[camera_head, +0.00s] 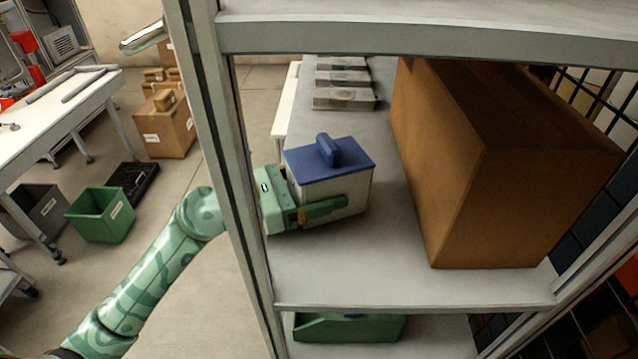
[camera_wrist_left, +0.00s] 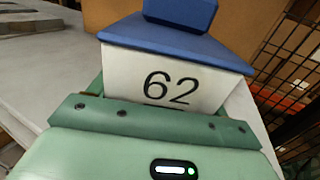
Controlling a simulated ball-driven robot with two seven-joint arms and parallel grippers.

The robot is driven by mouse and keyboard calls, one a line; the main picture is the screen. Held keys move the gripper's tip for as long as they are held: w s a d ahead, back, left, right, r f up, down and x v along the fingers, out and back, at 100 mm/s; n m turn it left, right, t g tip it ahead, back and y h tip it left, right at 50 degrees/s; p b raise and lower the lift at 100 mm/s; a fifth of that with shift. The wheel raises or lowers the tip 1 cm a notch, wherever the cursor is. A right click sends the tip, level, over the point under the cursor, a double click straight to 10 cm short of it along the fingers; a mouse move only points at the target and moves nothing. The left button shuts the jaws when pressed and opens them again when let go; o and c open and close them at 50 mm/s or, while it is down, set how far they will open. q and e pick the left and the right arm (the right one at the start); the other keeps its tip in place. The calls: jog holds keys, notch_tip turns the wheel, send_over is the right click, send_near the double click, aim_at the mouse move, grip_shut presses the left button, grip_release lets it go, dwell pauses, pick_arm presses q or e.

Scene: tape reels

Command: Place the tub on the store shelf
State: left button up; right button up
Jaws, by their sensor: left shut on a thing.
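The tub (camera_head: 335,190) is white with a blue lid and a blue handle on top. It is inside the shelf unit, over the left part of the middle shelf board (camera_head: 400,285). I cannot tell whether its base touches the board. My left gripper (camera_head: 322,210) reaches in from the left past the upright and is shut on the tub, one green finger along its near side. In the left wrist view the tub (camera_wrist_left: 180,82) shows the number 62 and looks slightly tilted in the picture. My right gripper is not in view.
A large brown box (camera_head: 455,170) fills the shelf's right side. Several flat grey cases (camera_head: 343,98) lie at the back. A grey upright (camera_head: 228,150) stands close to my left arm. A green bin (camera_head: 350,328) is on the board below. The shelf's front middle is clear.

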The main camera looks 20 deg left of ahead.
pick_arm(q)
jog(key=o, duration=1)
jog(key=shift+f, duration=0.1)
jog(key=shift+s+a, duration=0.1)
jog(key=shift+a, duration=0.05)
jog(key=shift+b+v, duration=2.45)
jog(key=shift+v, duration=3.4)
